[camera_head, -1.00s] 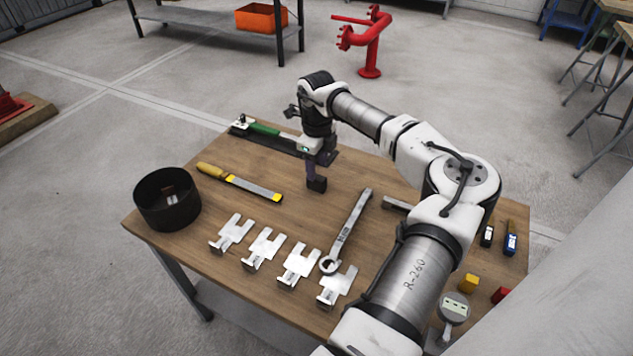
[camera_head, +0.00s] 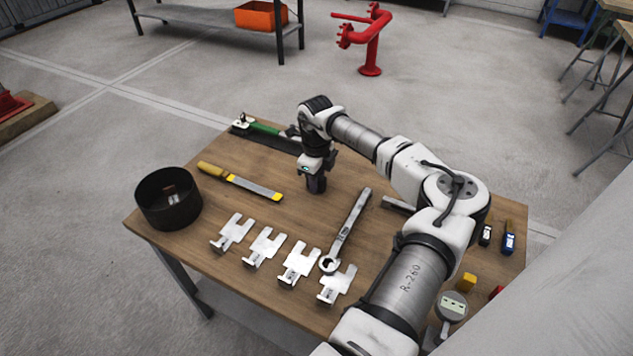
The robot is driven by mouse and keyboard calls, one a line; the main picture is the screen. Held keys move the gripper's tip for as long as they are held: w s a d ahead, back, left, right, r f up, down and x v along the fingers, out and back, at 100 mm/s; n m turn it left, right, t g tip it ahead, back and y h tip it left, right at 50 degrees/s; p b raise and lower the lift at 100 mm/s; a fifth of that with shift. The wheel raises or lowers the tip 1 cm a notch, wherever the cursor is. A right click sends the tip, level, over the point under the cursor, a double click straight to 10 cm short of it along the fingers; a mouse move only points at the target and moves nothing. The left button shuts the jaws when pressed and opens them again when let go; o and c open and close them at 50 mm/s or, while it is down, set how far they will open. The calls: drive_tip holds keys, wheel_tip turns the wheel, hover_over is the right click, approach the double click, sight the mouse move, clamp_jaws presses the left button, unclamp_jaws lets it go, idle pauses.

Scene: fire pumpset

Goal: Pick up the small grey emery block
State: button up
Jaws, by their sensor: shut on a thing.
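My gripper (camera_head: 316,187) points straight down at the wooden table, right of the yellow-handled file and left of the long wrench's upper end. Its dark fingers are low, close to the tabletop, and shut on a small block. The small grey emery block is mostly hidden by the fingers and cannot be told apart from them. Whether it touches the table cannot be told.
The table (camera_head: 205,243) carries a file (camera_head: 240,182), a wrench (camera_head: 350,225), a black round bin (camera_head: 168,200), several metal shims (camera_head: 265,247) and a green-handled tool (camera_head: 262,128). Bare wood lies between file and wrench.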

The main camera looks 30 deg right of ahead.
clamp_jaws()
drive_tip(key=shift+r, duration=0.1)
drive_tip(key=shift+r, duration=0.15)
wheel_tip(320, 180, up, 20)
drive_tip(key=b, duration=0.1)
drive_tip(key=shift+f, duration=0.2)
drive_tip(key=shift+o, duration=1.5)
unclamp_jaws()
drive_tip(key=c, duration=0.4)
drive_tip(key=shift+o, duration=0.2)
